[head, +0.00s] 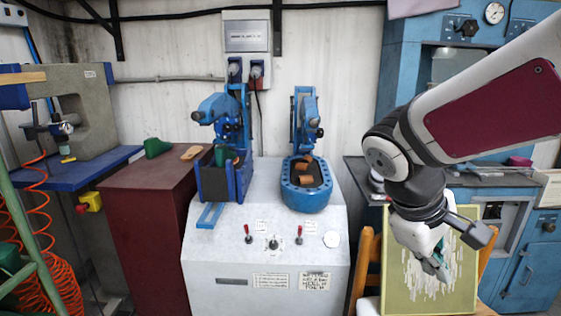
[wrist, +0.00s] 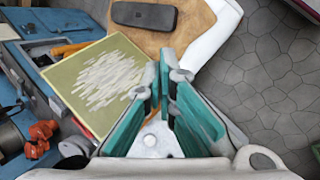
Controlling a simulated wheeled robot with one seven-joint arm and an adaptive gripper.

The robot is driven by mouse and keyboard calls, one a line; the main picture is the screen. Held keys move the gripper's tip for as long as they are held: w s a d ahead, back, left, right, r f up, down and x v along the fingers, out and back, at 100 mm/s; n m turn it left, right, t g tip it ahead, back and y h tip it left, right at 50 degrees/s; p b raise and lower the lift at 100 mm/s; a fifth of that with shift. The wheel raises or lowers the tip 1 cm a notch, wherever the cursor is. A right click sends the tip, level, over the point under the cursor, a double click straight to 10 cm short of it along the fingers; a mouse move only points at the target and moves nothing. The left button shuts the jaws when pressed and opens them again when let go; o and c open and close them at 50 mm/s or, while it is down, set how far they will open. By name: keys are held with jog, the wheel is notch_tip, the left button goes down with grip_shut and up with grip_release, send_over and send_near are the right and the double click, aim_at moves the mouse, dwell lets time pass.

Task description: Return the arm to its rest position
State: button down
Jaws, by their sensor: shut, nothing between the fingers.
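My arm reaches in from the right edge of the head view, bent downward at its wrist. My gripper (head: 440,266) points down in front of the green board with pale streaks (head: 462,285). Its teal-padded fingers show in the wrist view (wrist: 163,92), close together at their tips with nothing held between them. The same board (wrist: 76,99) lies to the left of the fingers in the wrist view. I cannot tell whether the fingers touch it.
A white machine (head: 265,255) with two blue presses stands in the middle. A dark red cabinet (head: 150,235) is to its left. A wooden chair (head: 368,250) is by the board, and a blue machine (head: 540,260) stands at the right. Grey paving (wrist: 275,75) is open in the wrist view.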

jog(key=s+a+m+y, duration=0.3)
jog(key=s, duration=0.7)
jog(key=s+a+m+y, duration=0.3)
jog(key=s, duration=0.8)
notch_tip(320, 180, up, 17)
jog(key=t+p, duration=0.2)
jog(key=p, duration=1.3)
jog(key=shift+w+d+f+t, duration=0.2)
jog(key=shift+w+d+t, duration=0.05)
jog(key=shift+w+t, duration=0.15)
